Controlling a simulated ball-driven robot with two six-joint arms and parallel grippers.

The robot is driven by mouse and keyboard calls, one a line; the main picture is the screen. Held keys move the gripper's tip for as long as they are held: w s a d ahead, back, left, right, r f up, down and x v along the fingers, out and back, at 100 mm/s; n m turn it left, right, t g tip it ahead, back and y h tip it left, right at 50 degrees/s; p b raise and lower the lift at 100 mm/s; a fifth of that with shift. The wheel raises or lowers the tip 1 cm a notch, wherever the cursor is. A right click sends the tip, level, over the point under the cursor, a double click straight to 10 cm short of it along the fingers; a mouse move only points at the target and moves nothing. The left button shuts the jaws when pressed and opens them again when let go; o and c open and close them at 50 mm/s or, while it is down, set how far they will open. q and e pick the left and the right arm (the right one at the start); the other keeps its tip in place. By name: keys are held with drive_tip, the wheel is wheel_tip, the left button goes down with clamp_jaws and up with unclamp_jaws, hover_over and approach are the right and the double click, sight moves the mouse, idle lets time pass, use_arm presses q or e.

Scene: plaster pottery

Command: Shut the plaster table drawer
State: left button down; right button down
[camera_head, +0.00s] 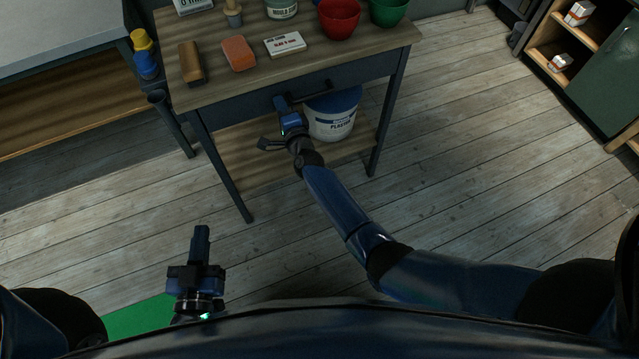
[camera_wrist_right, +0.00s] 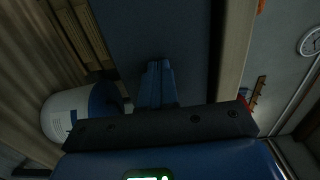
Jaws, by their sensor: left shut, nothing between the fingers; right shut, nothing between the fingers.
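The plaster table (camera_head: 215,85) has a wooden top and dark legs. Its dark drawer front (camera_head: 350,75) lies under the top's front edge and looks about flush with the frame; a small gap cannot be ruled out. A dark bar handle (camera_head: 318,88) runs across it. My right gripper (camera_head: 281,100) is shut and empty, its tips at or very close to the drawer front, left of the handle's middle. In the right wrist view the shut fingertips (camera_wrist_right: 159,64) point at the dark front panel (camera_wrist_right: 130,30); contact cannot be told. My left gripper (camera_head: 201,230) is shut and empty, low and away from the table.
A plaster bucket (camera_head: 332,122) stands on the lower shelf (camera_head: 245,165), close behind my right gripper. The floor in front is clear.

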drive_tip(key=shift+w+r, duration=0.15)
drive_tip(key=shift+r, duration=0.2)
